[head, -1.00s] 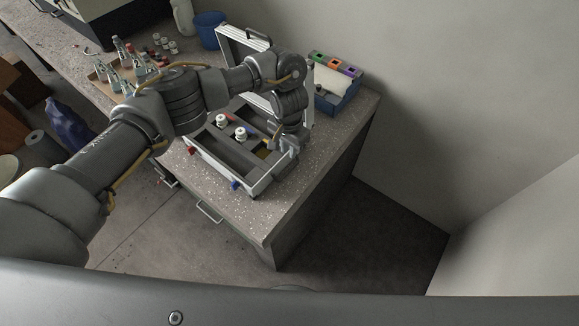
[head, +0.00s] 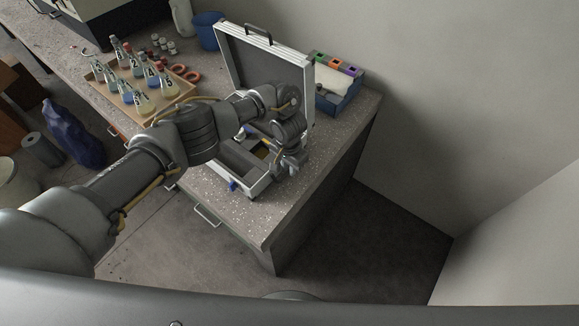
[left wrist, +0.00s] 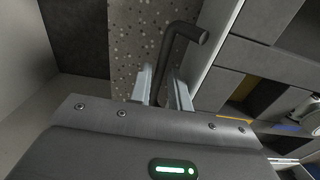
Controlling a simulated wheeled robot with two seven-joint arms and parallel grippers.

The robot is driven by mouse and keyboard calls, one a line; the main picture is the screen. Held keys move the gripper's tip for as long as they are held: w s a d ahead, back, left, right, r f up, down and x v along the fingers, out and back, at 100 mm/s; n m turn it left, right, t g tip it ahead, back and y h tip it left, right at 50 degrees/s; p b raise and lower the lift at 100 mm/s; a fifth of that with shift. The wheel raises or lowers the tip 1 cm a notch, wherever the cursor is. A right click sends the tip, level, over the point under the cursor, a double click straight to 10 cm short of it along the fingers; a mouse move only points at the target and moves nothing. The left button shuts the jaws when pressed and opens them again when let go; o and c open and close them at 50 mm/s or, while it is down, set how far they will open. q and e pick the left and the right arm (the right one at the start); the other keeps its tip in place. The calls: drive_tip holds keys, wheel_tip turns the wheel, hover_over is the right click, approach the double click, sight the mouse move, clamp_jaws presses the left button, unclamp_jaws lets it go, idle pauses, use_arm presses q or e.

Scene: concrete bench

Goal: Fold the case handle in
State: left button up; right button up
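The open case (head: 263,186) stands on the bench with its lid (head: 262,62) raised, compartments inside and a dark handle (head: 258,33) on the lid's top edge. In the left wrist view a dark bent handle bar (left wrist: 184,32) sticks out from the case's side wall (left wrist: 215,52) over the bench. My left gripper (left wrist: 163,84) is at that bar, fingers apart, one on each side of it, with a gap showing. In the head view my left gripper (head: 290,165) is at the case's right side, and my arm hides part of the interior. My right gripper is not in view.
A blue box (head: 338,103) with coloured tabs stands right of the lid. A tray (head: 178,88) of bottles and a blue cup (head: 207,30) are at the back left. The speckled bench (head: 262,222) is clear in front of the case, with its edge close by.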

use_arm(q)
clamp_jaws()
drive_tip(key=shift+s+t+y+p, duration=0.1)
drive_tip(key=shift+t+y+p, duration=0.3)
drive_tip(key=shift+y+p, duration=0.5)
drive_tip(key=shift+f+t+p, duration=0.3)
drive_tip(key=shift+t+p, duration=0.1)
drive_tip(key=shift+a, duration=0.1)
drive_tip(key=shift+o, duration=0.3)
unclamp_jaws()
